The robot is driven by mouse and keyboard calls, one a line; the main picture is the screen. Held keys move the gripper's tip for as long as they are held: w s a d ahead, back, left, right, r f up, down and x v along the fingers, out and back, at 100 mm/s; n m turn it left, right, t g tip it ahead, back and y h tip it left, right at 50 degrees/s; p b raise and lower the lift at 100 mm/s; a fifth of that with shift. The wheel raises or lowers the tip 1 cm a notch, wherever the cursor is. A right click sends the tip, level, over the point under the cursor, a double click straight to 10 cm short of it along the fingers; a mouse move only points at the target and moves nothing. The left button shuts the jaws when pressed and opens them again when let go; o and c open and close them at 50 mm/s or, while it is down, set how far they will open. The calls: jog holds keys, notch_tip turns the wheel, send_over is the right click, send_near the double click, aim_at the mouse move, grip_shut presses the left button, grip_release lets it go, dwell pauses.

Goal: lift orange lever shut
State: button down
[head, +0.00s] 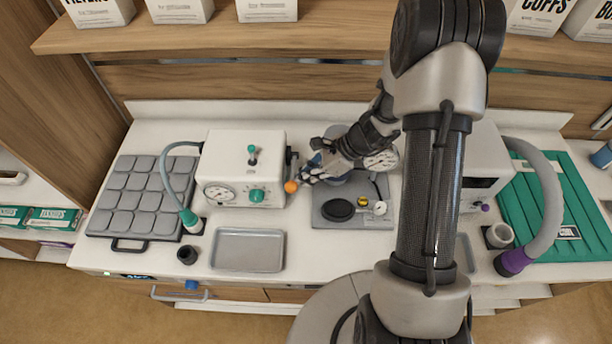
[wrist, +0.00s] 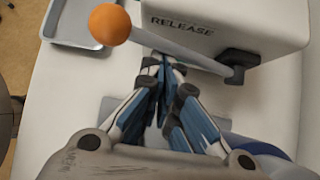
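The orange lever is a grey rod with an orange ball (head: 291,187) on its end, at the right side of a white box (head: 240,150). In the wrist view the ball (wrist: 110,24) is at the upper left, and the rod (wrist: 190,54) runs to a dark pivot (wrist: 240,66) on the box, near the word RELEASE. My gripper (head: 308,173) is just right of the ball in the head view. In the wrist view its fingertips (wrist: 166,70) are together, empty, close beside the middle of the rod. I cannot tell whether they touch it.
A metal tray (head: 249,232) and a black cup (head: 187,255) stand in front of the box. A grey padded panel (head: 145,197) lies left. A grey stand (head: 352,214) with a black disc is right. A shelf (head: 330,42) runs above the back of the counter.

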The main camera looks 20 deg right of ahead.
jog(key=shift+w+r, duration=0.25)
jog(key=shift+r, duration=0.1)
jog(key=v, duration=1.1)
jog(key=shift+s+d, duration=0.3)
jog(key=s+a+r+n+h+b, duration=0.35)
jog(key=s+a+r+n, duration=0.35)
jog(key=n, duration=0.3)
jog(key=s+r+n+t+h+b, duration=0.2)
jog(key=s+n+h+b, duration=0.2)
jog(key=s+n, duration=0.7)
jog(key=shift+s+a+n+t+b, duration=0.2)
jog(key=shift+s+n+t+b, duration=0.2)
jog(key=shift+s+b, duration=0.7)
